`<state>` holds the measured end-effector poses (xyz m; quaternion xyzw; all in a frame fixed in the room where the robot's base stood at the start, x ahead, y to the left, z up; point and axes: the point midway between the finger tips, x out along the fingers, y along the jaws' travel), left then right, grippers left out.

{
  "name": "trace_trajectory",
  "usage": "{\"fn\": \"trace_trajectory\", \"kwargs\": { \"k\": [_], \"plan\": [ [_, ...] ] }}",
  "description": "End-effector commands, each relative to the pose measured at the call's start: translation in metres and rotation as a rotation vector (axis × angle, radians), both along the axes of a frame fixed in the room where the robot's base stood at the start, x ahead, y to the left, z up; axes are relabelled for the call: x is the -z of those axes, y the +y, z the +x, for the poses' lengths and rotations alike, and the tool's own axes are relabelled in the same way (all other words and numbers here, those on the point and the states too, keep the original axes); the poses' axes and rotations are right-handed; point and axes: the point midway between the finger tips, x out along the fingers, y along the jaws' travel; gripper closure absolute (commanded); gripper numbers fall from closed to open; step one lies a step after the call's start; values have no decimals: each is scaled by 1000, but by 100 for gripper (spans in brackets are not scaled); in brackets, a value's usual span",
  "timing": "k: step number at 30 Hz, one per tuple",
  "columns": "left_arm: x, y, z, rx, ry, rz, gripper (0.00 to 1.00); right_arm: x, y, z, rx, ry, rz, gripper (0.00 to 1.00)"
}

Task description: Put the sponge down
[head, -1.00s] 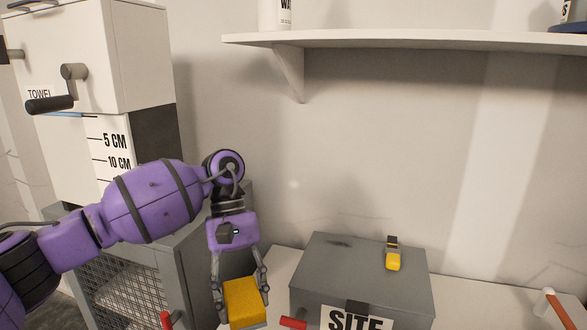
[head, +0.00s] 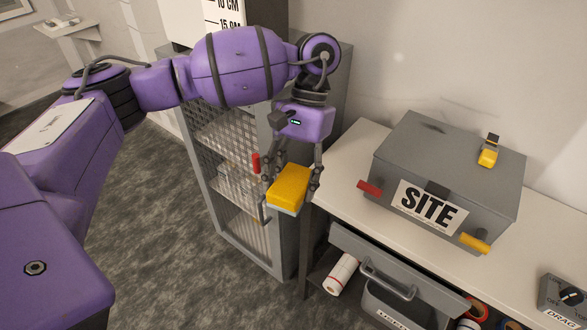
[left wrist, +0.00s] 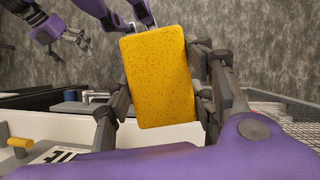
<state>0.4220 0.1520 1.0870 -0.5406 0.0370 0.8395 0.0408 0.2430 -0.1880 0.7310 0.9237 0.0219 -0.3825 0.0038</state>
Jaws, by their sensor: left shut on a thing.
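The yellow sponge (head: 288,188) is held between the two fingers of my left gripper (head: 293,178), which is shut on it. The sponge hangs in front of the grey mesh-door cabinet, just left of the white bench top (head: 345,165), and appears to touch neither. In the left wrist view the sponge (left wrist: 158,78) fills the middle, with a finger on each side. My right gripper (left wrist: 75,38) shows at the upper left of the left wrist view, small and apart from the sponge; its jaws are too unclear to read.
A grey box marked SITE (head: 405,150) stands on the bench with red and yellow handles and a yellow latch on its lid. The mesh cabinet (head: 225,150) stands left. Carpet floor (head: 175,230) is clear.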

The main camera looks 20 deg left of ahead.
Motion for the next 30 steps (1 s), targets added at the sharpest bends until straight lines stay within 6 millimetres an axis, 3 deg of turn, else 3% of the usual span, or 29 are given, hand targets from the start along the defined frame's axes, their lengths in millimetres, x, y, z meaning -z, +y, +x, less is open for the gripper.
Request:
{"fn": "trace_trajectory", "kwargs": {
  "k": [9,20,23,26,30],
  "plan": [
    [-61,-64,24,372,-6,3,72,0,2,0,-2,0,2,1],
    [-90,-96,36,576,-1,1,72,-1,-1,1,1,-2,1,0],
    [-92,-97,37,588,0,0,72,-9,2,15,-12,-8,11,0],
    [-92,-97,37,588,0,-1,72,-27,8,44,-47,-13,35,0],
    [-92,-97,37,587,-1,-1,72,-75,29,98,-150,-16,89,0]
  ]
}}
